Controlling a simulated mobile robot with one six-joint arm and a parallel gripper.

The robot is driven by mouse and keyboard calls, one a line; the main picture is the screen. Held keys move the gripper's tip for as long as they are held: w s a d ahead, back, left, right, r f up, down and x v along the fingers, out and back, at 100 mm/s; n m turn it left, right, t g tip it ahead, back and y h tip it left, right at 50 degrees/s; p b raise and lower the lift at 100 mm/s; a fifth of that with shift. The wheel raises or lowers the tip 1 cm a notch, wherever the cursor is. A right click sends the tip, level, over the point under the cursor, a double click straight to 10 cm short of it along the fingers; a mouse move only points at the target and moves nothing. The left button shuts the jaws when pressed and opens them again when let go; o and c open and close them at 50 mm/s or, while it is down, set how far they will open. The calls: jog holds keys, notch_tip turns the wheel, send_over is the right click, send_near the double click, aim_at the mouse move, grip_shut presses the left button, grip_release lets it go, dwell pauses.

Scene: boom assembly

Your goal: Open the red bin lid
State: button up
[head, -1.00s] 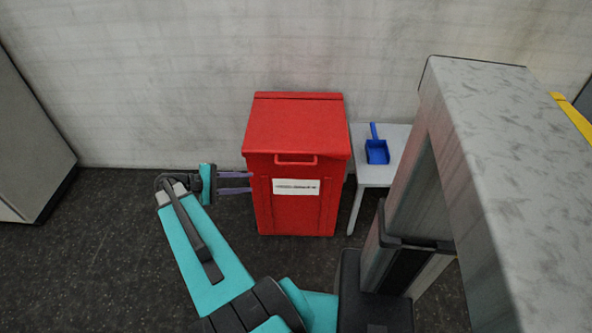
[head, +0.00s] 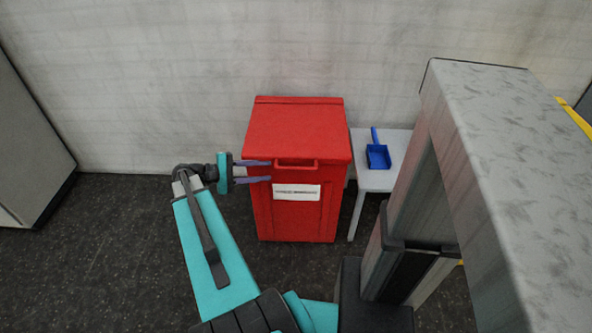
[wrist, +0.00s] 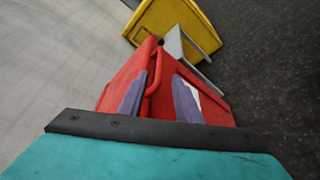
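The red bin (head: 300,219) stands against the wall with its red lid (head: 297,130) shut. A red handle (head: 296,163) sticks out from the lid's front edge, above a white label. My gripper (head: 270,171) is at the bin's upper left front, its two purple fingers apart and pointing right toward the handle. In the wrist view the gripper (wrist: 160,97) is open, with the handle (wrist: 154,88) showing between the fingers. I cannot tell whether a finger touches the bin.
A small grey table (head: 377,178) with a blue scoop (head: 377,154) stands right of the bin. A grey block (head: 30,140) is at the far left. Dark floor is clear at left.

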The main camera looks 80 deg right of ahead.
aim_at(290, 169)
jog(key=b+x, duration=0.1)
jog(key=x, duration=1.1)
jog(key=shift+s+d+f, duration=0.1)
jog(key=shift+s, duration=0.1)
grip_shut()
